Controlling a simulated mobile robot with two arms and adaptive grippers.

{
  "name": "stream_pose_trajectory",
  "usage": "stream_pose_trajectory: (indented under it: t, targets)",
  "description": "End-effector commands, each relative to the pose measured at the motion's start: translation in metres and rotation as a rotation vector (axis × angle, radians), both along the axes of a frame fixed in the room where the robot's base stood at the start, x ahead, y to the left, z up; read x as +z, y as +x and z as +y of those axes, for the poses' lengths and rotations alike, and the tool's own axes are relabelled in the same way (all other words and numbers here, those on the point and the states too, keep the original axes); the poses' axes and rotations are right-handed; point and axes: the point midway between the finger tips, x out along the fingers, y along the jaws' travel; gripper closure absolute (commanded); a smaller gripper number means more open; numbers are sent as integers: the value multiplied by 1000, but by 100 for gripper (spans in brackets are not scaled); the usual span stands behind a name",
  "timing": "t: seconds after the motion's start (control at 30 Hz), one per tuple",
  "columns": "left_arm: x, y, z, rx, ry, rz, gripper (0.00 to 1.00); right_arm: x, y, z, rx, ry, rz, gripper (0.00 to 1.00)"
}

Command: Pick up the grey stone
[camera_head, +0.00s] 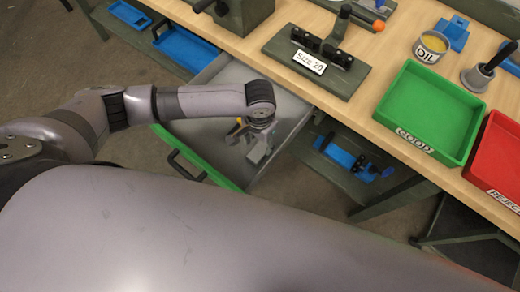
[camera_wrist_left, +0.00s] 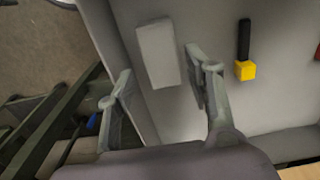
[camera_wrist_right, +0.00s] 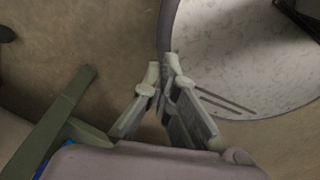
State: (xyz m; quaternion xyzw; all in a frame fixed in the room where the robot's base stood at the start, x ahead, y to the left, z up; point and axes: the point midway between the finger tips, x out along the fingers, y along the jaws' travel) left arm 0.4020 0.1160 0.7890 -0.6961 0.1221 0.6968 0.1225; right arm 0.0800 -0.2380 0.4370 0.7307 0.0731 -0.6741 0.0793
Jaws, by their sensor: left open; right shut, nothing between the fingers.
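The grey stone, a plain pale grey rectangular block (camera_wrist_left: 158,54), lies in the open drawer in the left wrist view. My left gripper (camera_wrist_left: 159,64) is open and empty, with one finger on each side of the stone in the picture. The remaining gap between fingertips and stone is hard to judge. In the head view my left gripper (camera_head: 258,146) points down into the drawer (camera_head: 205,140); I cannot clearly make out the stone there. My right gripper (camera_wrist_right: 165,72) is shut and empty, away from the drawer, over the floor.
A yellow-and-black tool (camera_wrist_left: 245,69) lies in the drawer right of the stone. The drawer walls and green front stand close around my left gripper. On the bench are a Size 20 fixture (camera_head: 318,62), a green tray (camera_head: 430,110), a red tray (camera_head: 500,155) and an oil tin (camera_head: 430,47).

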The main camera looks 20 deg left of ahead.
Motion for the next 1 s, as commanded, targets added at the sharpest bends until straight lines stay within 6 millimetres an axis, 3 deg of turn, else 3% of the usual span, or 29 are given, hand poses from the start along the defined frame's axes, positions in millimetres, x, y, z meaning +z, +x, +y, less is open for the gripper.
stream_pose_trajectory:
  t: [0.2,0.53,0.83,1.0]
  targets:
    - [-14,0,0,-1,0,1,52,3,12,1,-1,2,-19,100]
    - [-58,2,-1,-1,0,0,52,8,10,1,-1,3,-16,100]
    - [-62,2,0,-1,0,-1,53,7,7,3,-2,5,-11,100]
    - [-62,2,0,-1,0,-1,64,7,6,4,-3,6,-10,100]
